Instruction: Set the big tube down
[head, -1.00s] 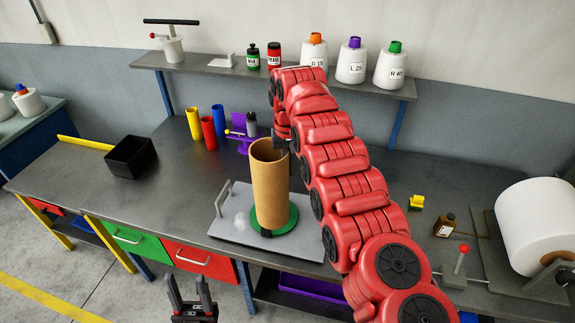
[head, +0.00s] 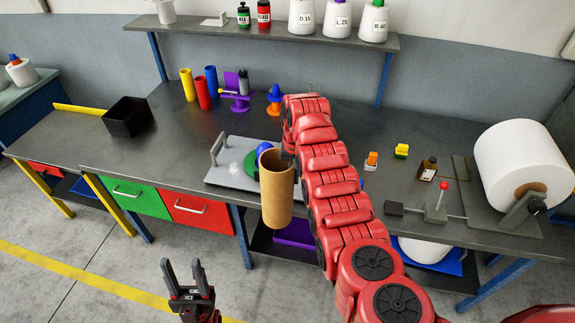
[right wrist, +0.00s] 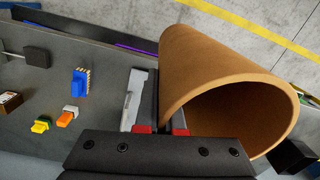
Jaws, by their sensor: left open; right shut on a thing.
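The big brown cardboard tube (head: 276,192) hangs upright in front of the bench's front edge, apart from the grey plate behind it. My right gripper (head: 286,156) is shut on the tube's upper rim; the red arm partly hides the jaws. In the right wrist view the tube (right wrist: 205,75) fills the upper right, its rim between my right fingers (right wrist: 160,122). The grey plate (head: 222,178) with a handle lies on the bench; a green disc (head: 252,165) and a blue knob (head: 264,149) show on it, partly hidden by the tube. My left gripper (head: 184,272) is open and empty over the floor.
A black box (head: 127,118) stands at the bench's left. Yellow, red and blue small tubes (head: 203,88) stand at the back. A large white roll (head: 522,165) is at the right.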

